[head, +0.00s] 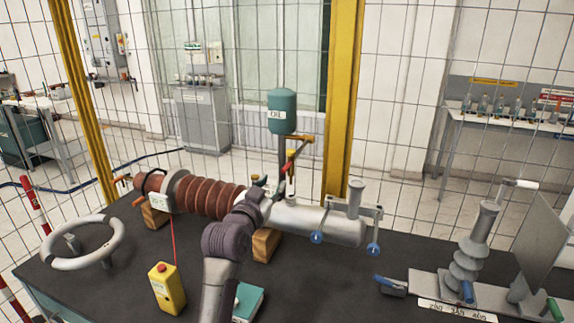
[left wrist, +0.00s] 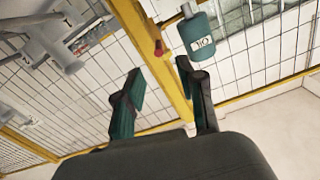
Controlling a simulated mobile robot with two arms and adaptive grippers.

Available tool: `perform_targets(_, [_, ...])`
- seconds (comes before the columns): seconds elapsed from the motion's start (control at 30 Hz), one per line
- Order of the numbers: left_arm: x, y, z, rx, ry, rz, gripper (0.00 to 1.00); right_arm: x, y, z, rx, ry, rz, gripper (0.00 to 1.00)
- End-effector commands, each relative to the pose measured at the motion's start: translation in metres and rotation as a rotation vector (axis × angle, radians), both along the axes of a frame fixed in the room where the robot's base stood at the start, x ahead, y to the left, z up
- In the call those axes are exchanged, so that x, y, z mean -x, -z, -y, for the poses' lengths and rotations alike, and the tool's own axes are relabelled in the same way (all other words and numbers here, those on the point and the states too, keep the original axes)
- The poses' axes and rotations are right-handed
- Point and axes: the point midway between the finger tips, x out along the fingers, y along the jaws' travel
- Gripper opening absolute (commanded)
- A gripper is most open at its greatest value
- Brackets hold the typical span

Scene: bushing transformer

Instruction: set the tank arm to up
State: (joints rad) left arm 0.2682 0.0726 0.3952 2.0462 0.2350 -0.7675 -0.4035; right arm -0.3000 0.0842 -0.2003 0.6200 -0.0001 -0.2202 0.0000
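The green oil tank (head: 282,112) stands on a grey pipe behind the bushing. An orange-brown arm (head: 301,138) sticks out to its right, and a thin dark and red bar (head: 290,163) slants below it. I cannot tell how these join. My left gripper (head: 270,184) is above the bushing near the lower end of that bar; its fingers are small there. In the left wrist view the left gripper (left wrist: 165,92) is open with nothing between its fingertips. That view shows the tank (left wrist: 203,42) at upper right and a red tip (left wrist: 158,48) beyond the fingers. My right gripper is not in view.
A ribbed brown bushing (head: 212,197) and grey cylinder (head: 325,224) lie across the dark table on wooden blocks (head: 266,245). A grey ring (head: 82,262), yellow control box (head: 167,288) and grey insulator (head: 470,250) stand around. A yellow post (head: 341,90) and mesh fence are behind.

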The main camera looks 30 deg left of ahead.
Motion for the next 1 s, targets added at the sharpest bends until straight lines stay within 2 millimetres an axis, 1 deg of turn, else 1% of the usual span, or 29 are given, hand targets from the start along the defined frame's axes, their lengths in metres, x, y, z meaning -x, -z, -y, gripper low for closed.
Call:
perform_targets(0.03, [-0.011,-0.003,-0.002,0.002,0.002,-0.002,0.39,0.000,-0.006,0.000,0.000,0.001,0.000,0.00])
perform_targets(0.3, [-0.068,-0.003,-0.016,0.002,0.001,-0.003,0.39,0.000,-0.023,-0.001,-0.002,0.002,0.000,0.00])
perform_targets(0.4, [-0.085,-0.003,-0.020,0.002,0.002,-0.004,0.39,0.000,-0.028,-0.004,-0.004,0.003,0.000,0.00])
perform_targets(0.5, [-0.097,-0.002,-0.023,0.001,0.001,-0.003,0.39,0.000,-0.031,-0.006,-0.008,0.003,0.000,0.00])
perform_targets(0.7, [-0.110,0.000,-0.026,0.000,0.001,-0.003,0.39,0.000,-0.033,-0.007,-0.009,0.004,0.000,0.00])
perform_targets(1.0, [-0.112,0.000,-0.026,0.000,0.001,-0.003,0.39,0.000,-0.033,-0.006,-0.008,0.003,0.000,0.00])
